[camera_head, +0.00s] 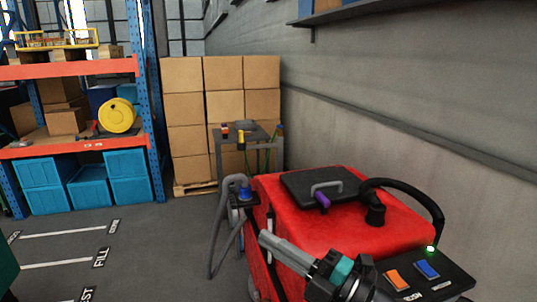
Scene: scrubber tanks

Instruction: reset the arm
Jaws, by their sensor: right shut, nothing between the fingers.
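My right gripper (265,239) reaches in from the lower right, in front of the red scrubber machine (330,230). Its grey fingers are together with nothing between them, and they point left and slightly up. The fingers overlap the front side of the machine in the picture; I cannot tell whether they touch it. My left gripper is not in view.
The scrubber has a dark lid (300,187) with a purple-marked handle, a black hose (436,215) and a panel with orange (397,279) and blue (427,268) buttons. A grey cart (262,146), stacked boxes (183,110) and a shelf (70,70) stand behind.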

